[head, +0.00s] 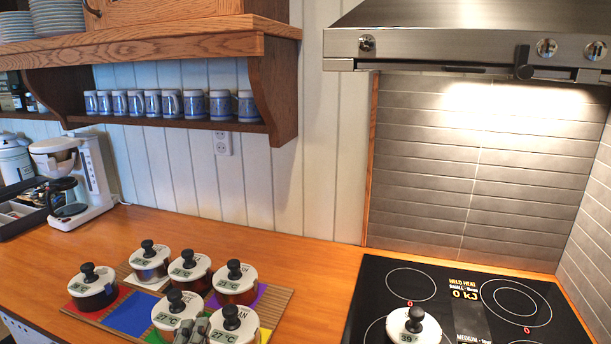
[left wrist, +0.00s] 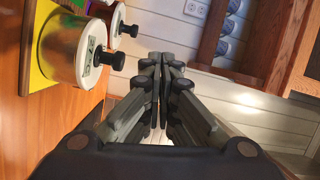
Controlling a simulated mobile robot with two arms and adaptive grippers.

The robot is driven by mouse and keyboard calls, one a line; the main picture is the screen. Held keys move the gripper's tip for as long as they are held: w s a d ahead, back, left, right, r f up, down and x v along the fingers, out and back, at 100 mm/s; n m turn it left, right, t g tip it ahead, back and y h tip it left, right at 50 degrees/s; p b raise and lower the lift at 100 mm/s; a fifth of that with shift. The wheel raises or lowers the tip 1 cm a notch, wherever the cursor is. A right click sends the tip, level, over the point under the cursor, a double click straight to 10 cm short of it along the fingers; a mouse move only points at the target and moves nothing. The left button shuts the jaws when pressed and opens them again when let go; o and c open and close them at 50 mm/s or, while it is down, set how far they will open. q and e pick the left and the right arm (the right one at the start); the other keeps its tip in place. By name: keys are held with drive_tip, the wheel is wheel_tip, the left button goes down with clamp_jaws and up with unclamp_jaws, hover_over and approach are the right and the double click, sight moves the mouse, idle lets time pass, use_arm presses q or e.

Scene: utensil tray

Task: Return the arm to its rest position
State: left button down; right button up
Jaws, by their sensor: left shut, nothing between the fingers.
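My left gripper (head: 193,330) shows only in part at the bottom edge of the head view, in front of the front pots. In the left wrist view my left gripper (left wrist: 165,65) points away with its fingers together and nothing between them. My right gripper is not in view.
Several lidded pots, such as one pot (head: 235,280), stand on a colored board (head: 130,316) on the wooden counter (head: 300,262). The black cooktop (head: 380,275) at right bears one pot (head: 413,328). A coffee maker (head: 85,175) and shelf (head: 190,122) with mugs are at left.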

use_arm(q)
drive_tip(key=s+a+f+n+g, duration=0.2)
drive_tip(key=s+f+n+g, duration=0.2)
drive_tip(key=f, duration=0.5)
drive_tip(key=s+a+f+n+g, duration=0.2)
drive_tip(key=s+f+n+g, duration=0.25)
drive_tip(key=f, duration=0.35)
drive_tip(key=s+d+f+n+g, duration=0.1)
drive_tip(key=s+f+n+g, duration=0.2)
drive_tip(key=s, duration=0.4)
drive_tip(key=s+d+f+n+g, duration=0.1)
drive_tip(key=s+f+n+g, duration=0.15)
drive_tip(key=s+f, duration=0.4)
wheel_tip(320, 180, down, 26)
drive_tip(key=s+f+g, duration=0.1)
drive_tip(key=s+g, duration=0.1)
drive_tip(key=s, duration=0.1)
drive_tip(key=s+a+f+m+g, duration=0.1)
drive_tip(key=s+a+f, duration=0.1)
drive_tip(key=s+f, duration=1.3)
drive_tip(key=shift+s+a+h, duration=0.3)
drive_tip(key=shift+s, duration=0.3)
